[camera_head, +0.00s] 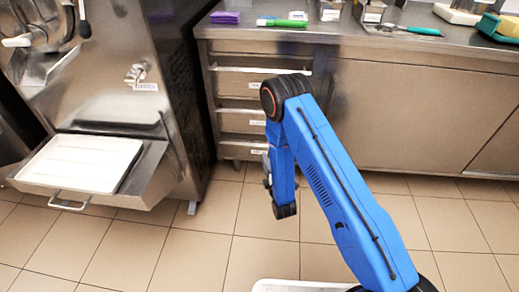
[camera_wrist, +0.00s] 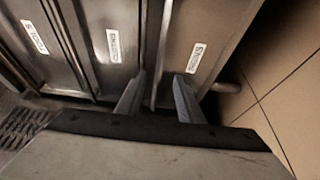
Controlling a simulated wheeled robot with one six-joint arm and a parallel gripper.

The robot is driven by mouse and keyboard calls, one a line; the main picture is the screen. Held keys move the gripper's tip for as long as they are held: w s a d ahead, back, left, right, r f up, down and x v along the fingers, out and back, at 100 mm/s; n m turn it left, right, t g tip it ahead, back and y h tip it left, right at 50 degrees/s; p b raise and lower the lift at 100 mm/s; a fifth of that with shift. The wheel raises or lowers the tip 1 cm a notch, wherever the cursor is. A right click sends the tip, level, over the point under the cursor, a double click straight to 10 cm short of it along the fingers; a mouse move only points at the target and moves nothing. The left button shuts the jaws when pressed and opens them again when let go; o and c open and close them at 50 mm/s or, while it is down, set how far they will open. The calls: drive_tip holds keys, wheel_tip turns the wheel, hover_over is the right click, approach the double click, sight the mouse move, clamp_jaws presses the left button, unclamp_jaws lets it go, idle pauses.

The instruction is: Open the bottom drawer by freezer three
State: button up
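The bottom drawer (camera_head: 232,151) is the lowest of a stack of steel drawers under the counter, right of the freezer, and looks shut. In the wrist view the stack appears turned sideways, with the bottom drawer (camera_wrist: 211,32) at the right, nearest the floor. It has a white label and a long projecting lip (camera_wrist: 164,45). My gripper (camera_wrist: 160,80) is open, its two fingers on either side of the lip, with gaps visible. I cannot tell whether either finger touches it. In the head view my blue arm hides most of the gripper and part of the drawer fronts.
The freezer (camera_head: 120,70) stands close on the left, with a white tray (camera_head: 85,162) on its projecting shelf. Other labelled drawers (camera_head: 235,84) sit above. Small items, including a green-handled tool (camera_head: 424,31), lie on the counter. The tiled floor (camera_head: 200,255) in front is clear.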

sight(259, 146)
drive_tip(key=x, duration=1)
drive_tip(key=shift+w, duration=0.25)
clamp_jaws()
